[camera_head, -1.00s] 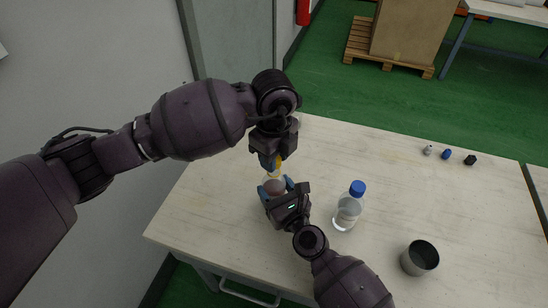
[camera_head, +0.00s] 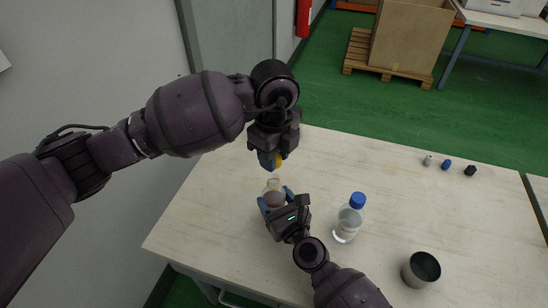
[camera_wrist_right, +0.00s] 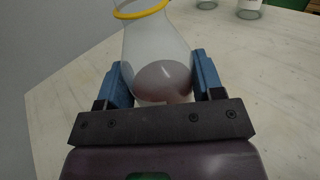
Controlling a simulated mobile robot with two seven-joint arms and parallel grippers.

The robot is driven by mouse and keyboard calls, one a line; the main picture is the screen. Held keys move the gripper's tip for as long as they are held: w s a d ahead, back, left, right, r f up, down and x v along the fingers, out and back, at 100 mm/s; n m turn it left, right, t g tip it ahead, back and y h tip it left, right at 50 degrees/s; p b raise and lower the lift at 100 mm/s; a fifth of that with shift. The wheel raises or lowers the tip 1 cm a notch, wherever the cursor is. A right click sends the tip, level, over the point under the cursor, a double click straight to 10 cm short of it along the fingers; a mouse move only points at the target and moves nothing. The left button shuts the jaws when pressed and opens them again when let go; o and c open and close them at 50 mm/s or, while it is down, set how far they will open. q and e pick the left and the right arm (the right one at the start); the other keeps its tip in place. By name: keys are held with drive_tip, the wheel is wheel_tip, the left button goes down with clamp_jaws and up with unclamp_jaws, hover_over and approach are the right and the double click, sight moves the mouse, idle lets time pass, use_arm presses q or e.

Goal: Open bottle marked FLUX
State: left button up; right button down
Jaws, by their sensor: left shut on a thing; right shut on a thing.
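A clear bottle with pinkish-brown contents (camera_head: 274,199) stands at the left part of the table; no FLUX mark is readable on it. My right gripper (camera_head: 275,200) is shut around its body. In the right wrist view the bottle (camera_wrist_right: 155,45) sits between the blue fingers, with a yellow ring at its neck. My left gripper (camera_head: 271,162) is above the bottle, shut on a yellow cap (camera_head: 279,161). The cap is apart from the bottle's open mouth, with a gap between them. The fingers hide part of the cap.
A clear bottle with a blue cap (camera_head: 349,219) stands just right of my right gripper. A metal cup (camera_head: 421,269) is at the lower right. Small grey, blue and black pieces (camera_head: 447,164) lie at the far right edge. The middle of the table (camera_head: 390,195) is clear.

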drive_tip(key=shift+c, duration=0.8)
unclamp_jaws()
